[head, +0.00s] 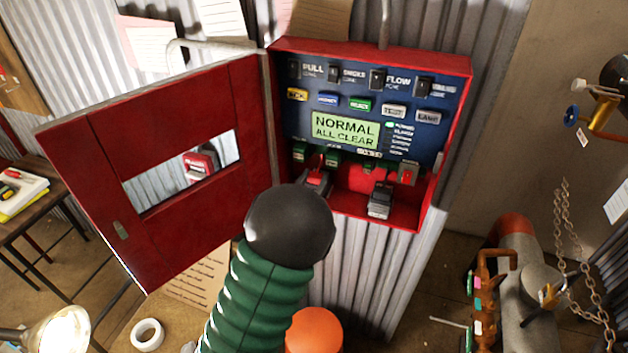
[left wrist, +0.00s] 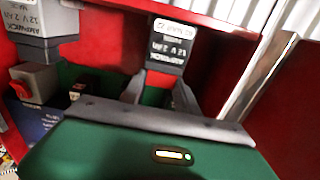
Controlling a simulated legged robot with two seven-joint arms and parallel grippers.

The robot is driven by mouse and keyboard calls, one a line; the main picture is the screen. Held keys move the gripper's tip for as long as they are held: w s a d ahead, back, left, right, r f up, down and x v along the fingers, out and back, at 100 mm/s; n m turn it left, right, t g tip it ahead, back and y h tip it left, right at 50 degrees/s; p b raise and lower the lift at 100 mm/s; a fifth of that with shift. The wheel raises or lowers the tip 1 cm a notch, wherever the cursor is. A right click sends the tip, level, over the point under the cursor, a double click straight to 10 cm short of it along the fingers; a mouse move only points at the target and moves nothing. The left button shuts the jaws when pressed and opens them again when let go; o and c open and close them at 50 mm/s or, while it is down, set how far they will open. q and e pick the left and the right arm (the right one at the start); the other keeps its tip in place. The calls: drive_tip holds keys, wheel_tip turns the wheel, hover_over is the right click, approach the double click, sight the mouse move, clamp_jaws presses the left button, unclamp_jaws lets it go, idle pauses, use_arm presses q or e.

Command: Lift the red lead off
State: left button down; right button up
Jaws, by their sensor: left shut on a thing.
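The open red panel box (head: 455,130) hangs on the corrugated wall, its door (head: 85,170) swung out to the left. My left gripper (head: 315,182) reaches into its lower left part. In the left wrist view my gripper's two fingers (left wrist: 160,90) are closed around a small red piece, which looks like the red lead (left wrist: 158,79). The lead's bright red also shows in the head view (head: 316,174). A battery (left wrist: 170,42) labelled 12 V is right beside it. A second battery (head: 380,203) stands to the right. My dark wrist hides part of the box floor. My right gripper is out of view.
A grey block with a red part (head: 408,173) sits on the box's right side. The display (head: 345,130) reads NORMAL ALL CLEAR. The door edge stands close to my left arm. Pipes and chains (head: 562,240) are at the right; a lamp (head: 58,330) is at lower left.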

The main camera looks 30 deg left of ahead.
use_arm(q)
wheel_tip(320, 180, up, 2)
drive_tip(key=shift+r+p, duration=0.2)
drive_tip(key=shift+p, duration=0.4)
drive_tip(key=c, duration=1)
unclamp_jaws()
